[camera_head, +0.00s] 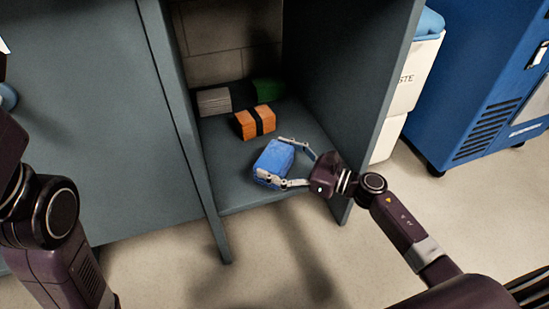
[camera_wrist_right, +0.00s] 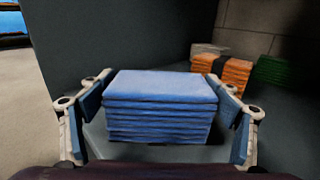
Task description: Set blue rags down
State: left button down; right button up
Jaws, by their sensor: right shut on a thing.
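The blue rags (camera_head: 273,160) are a folded stack at the front of the grey cabinet's bottom shelf (camera_head: 228,180). My right gripper (camera_head: 283,163) is shut on the stack, one finger at each side. In the right wrist view the blue rags (camera_wrist_right: 160,105) sit between the two fingers of my right gripper (camera_wrist_right: 160,100). Whether the stack touches the shelf or hangs just above it, I cannot tell. My left arm shows at the left edge of the head view, but its gripper is not in view.
Behind the rags are an orange bundle with a black band (camera_head: 255,122), a green stack (camera_head: 268,90) and a pale grey stack (camera_head: 214,101). Cabinet side walls (camera_head: 345,70) stand close on both sides. A white bin (camera_head: 415,75) and a blue machine (camera_head: 480,90) stand to the right.

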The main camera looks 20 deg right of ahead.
jog(key=o, duration=1.4)
jog(key=shift+o, duration=0.2)
